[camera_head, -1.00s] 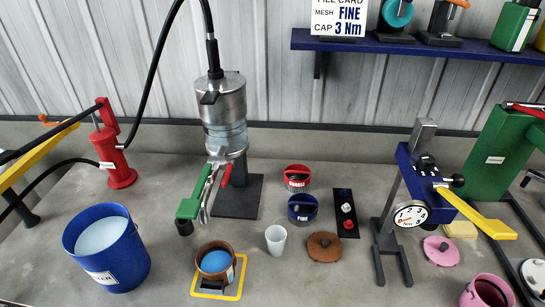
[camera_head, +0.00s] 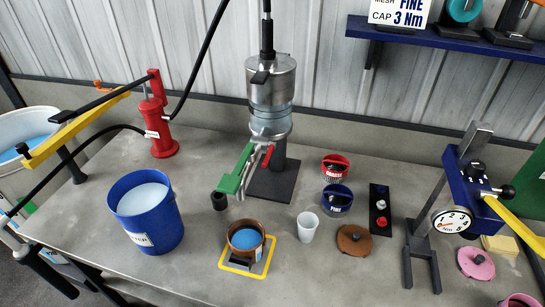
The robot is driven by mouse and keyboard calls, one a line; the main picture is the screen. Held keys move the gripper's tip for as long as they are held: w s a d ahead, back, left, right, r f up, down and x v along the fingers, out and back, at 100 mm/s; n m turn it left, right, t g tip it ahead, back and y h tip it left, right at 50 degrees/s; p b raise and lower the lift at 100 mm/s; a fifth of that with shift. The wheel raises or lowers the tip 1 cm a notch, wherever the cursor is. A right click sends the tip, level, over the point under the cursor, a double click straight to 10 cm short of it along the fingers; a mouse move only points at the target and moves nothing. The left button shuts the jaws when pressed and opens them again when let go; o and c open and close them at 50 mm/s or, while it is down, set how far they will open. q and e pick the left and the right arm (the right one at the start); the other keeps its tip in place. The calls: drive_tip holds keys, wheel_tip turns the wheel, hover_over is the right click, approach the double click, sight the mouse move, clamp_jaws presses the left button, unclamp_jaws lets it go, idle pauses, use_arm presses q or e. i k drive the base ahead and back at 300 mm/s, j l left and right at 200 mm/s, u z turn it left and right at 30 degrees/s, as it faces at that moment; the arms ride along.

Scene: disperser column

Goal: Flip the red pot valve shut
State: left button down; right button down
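The silver disperser column (camera_head: 272,85) stands upright above a black base plate (camera_head: 272,182). A short red lever (camera_head: 268,156), which looks like the red pot valve, hangs at the column's lower end and points steeply downward. A green handle (camera_head: 231,183) and thin grey metal parts (camera_head: 246,172) lie just left of it and partly crowd it. Whether the valve is open or shut cannot be read at this size.
A copper pot (camera_head: 246,239) sits on a yellow-edged stand below the column. A blue bucket (camera_head: 146,222) is left, and a white cup (camera_head: 307,227) right. A red pump (camera_head: 160,130) with black hoses stands at the back left. Red (camera_head: 335,168) and blue (camera_head: 337,199) round containers stand right.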

sight(271, 145)
drive_tip(key=k+l+z, duration=0.1)
drive_tip(key=l, duration=0.25)
drive_tip(key=k+l, duration=0.2)
drive_tip(key=k+l+z, duration=0.15)
drive_tip(key=l, duration=0.3)
drive_tip(key=k+l, duration=0.1)
drive_tip(key=l, duration=0.25)
drive_tip(key=k+l+z, duration=0.15)
drive_tip(key=l, duration=0.2)
